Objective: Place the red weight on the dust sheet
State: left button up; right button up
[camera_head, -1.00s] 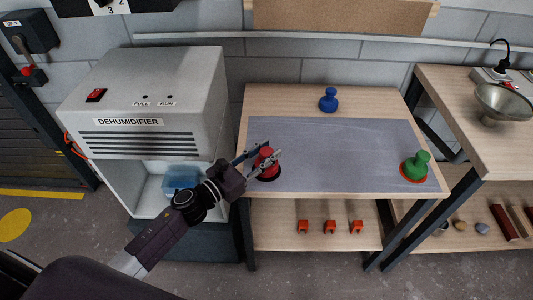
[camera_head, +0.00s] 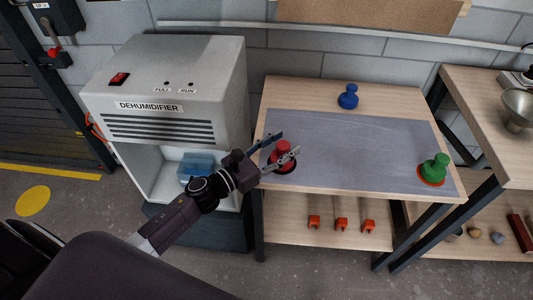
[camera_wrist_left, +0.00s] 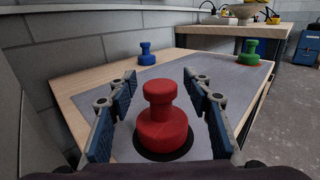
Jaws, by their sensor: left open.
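The red weight (camera_head: 283,148), knobbed on top, stands upright on a dark round patch at the front left of the grey dust sheet (camera_head: 350,150). My left gripper (camera_head: 289,141) is open, with its fingers on either side of the weight. In the left wrist view the red weight (camera_wrist_left: 163,122) stands between the two blue-padded fingers (camera_wrist_left: 163,84), with a visible gap on each side. My right gripper is not in view.
A blue weight (camera_head: 348,97) stands on bare wood behind the sheet. A green weight (camera_head: 434,168) stands on a red round patch at the sheet's right. The dehumidifier (camera_head: 170,90) is left of the table. Orange pieces (camera_head: 341,224) lie on the lower shelf.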

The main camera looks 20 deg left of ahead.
pick_arm(q)
jog(key=b+v, duration=0.2)
jog(key=v, duration=0.8)
jog(key=shift+s+f, duration=0.1)
jog(key=shift+s, duration=0.15)
jog(key=shift+s+a, duration=0.35)
jog(key=shift+s, duration=0.2)
